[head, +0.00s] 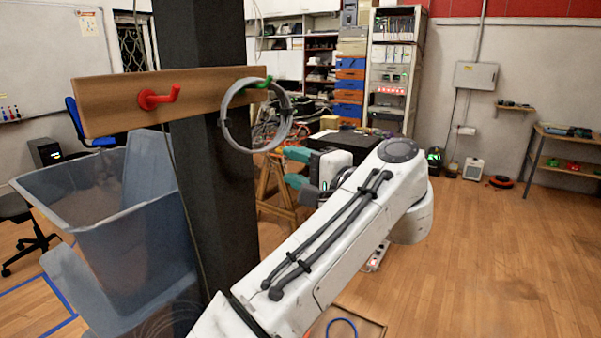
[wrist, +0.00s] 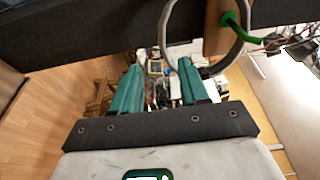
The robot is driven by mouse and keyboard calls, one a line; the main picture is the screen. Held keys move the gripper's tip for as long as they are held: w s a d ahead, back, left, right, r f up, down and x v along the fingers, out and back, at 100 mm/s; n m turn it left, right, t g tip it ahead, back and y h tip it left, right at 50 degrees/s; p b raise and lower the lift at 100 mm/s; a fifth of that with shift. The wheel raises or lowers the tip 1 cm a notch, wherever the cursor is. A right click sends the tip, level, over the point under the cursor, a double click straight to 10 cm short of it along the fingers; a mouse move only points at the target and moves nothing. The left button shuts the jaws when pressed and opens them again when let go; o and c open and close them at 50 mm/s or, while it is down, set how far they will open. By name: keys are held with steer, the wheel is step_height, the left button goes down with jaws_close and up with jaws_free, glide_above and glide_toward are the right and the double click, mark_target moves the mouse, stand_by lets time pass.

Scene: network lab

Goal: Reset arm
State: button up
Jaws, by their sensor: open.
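My gripper (head: 292,167) is open, its two teal fingers apart with nothing held between them. It is just right of and slightly below a grey ring (head: 223,118), in the head view. The ring hangs on the green hook (head: 262,82) at the right end of a wooden board (head: 205,92). In the wrist view, the open fingers (wrist: 160,67) point away from the camera. There the ring (wrist: 163,38) and green hook (wrist: 233,22) show at the top, and the ring's lower edge appears close to the right fingertip. I cannot tell whether they touch.
A red hook (head: 158,97) on the board's left part is empty. A dark post (head: 212,45) carries the board. Grey-blue bins (head: 130,235) stand at left. A wooden trestle (head: 275,205) is behind my gripper. Open floor (head: 470,265) lies at right.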

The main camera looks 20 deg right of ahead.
steer(key=s+d+f+n+g+h, duration=0.25)
steer(key=s+d+f, duration=0.2)
steer(key=f, duration=0.45)
steer(key=s+d+f+n+g+h, duration=0.2)
steer(key=s+d+f+n+g, duration=0.15)
steer(key=s+f, duration=0.35)
steer(key=s+d+f+n+g+h, duration=0.2)
steer(key=s+d+f+n+h, duration=0.15)
steer(key=f, duration=0.65)
steer(key=s+a+f+n+g, duration=0.1)
steer(key=s+f+g, duration=0.1)
steer(key=s+f, duration=0.4)
steer(key=s+a+f+n+g, duration=0.1)
steer(key=s+a+f+g, duration=0.1)
steer(key=s+f, duration=0.5)
steer(key=s+a+f+n+g+y, duration=0.1)
steer(key=s+f+g, duration=0.2)
steer(key=s, duration=1.2)
step_height(320, 180, down, 4)
steer(key=shift+a+r+n+g+p, duration=0.1)
steer(key=shift+a+n+g+p, duration=0.2)
steer(key=shift+n+p, duration=0.1)
steer(key=shift+w, duration=0.1)
steer(key=shift+c, duration=0.2)
